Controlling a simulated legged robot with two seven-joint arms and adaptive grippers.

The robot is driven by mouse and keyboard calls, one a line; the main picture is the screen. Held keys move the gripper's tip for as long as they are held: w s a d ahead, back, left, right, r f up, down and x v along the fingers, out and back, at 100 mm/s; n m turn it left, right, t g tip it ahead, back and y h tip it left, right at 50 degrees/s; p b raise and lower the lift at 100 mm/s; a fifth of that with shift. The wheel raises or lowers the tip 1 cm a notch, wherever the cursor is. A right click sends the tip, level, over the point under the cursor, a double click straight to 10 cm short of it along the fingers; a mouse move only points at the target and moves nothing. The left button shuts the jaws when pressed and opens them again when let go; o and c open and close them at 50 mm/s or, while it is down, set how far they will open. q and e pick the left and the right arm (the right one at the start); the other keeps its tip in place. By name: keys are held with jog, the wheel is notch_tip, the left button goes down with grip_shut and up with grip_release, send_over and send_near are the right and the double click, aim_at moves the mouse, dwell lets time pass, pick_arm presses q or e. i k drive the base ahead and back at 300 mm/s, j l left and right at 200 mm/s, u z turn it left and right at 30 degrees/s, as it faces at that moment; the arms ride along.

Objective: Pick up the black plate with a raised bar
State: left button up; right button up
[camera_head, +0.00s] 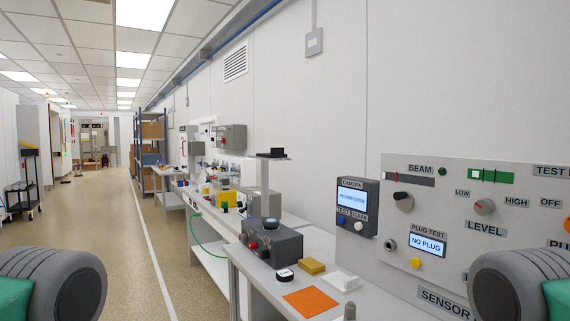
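A flat dark plate with a small raised black part on top (272,154) sits on a thin upright post above the bench, right of the picture's middle. It may be the black plate with a raised bar; it is too small for me to be sure. Neither of my grippers is in view. Only thick rounded grey parts with teal, which look like my own arms, show at the lower left and lower right corners, well apart from the plate.
The near bench holds an orange square (310,301), yellow block (311,266), white block (341,281) and round black-and-white piece (285,274). Behind them is a grey button box (271,243). A labelled panel (470,215) stands at right. The floor at left (125,240) is clear.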

aim_at(277, 151)
jog(key=i+j+z, duration=0.15)
jog(key=z, duration=0.3)
jog(key=j+z, duration=0.3)
jog(key=z, duration=0.15)
jog(key=i+j+z, duration=0.1)
jog(key=j+z, duration=0.3)
